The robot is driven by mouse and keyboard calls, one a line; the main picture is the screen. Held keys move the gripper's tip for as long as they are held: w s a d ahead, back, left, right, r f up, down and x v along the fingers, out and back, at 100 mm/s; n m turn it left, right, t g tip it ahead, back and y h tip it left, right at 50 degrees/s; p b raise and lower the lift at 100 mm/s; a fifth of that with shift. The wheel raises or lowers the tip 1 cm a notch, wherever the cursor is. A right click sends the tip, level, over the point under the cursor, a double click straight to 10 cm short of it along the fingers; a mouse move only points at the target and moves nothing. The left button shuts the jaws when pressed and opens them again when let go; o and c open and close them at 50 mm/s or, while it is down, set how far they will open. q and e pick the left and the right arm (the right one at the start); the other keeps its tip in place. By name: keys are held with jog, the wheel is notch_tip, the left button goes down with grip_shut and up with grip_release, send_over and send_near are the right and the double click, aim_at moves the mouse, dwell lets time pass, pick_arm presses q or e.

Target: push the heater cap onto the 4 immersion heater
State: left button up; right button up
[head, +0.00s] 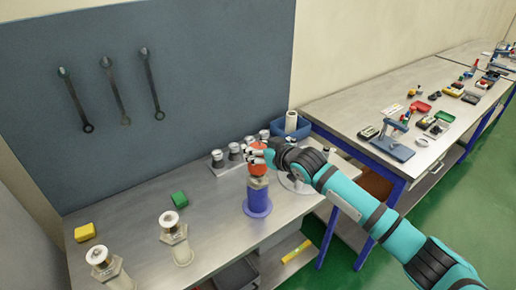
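A blue-based cylinder (257,203) with a grey upper part stands on the workbench near the middle of the head view. An orange-red cap (257,169) sits at its top; whether it is fully seated cannot be told. My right gripper (262,153) is at this cap, with its pale fingers just above and against it, and they hide part of it. Whether the fingers grip the cap is unclear. Two metal-topped fittings (174,238) (107,266) stand at the front left of the bench. My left gripper is not in view.
Several small metal pieces (217,158) stand in a row behind the gripper. A green block (179,199) and a yellow block (85,232) lie on the bench. A blue bin (291,128) with a white roll stands at the back right. The bench between the blocks is clear.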

jog(key=shift+f+b, duration=1.25)
jog(key=shift+f, duration=1)
jog(key=o, duration=1.2)
jog(key=v, duration=1.2)
jog(key=shift+r, duration=0.1)
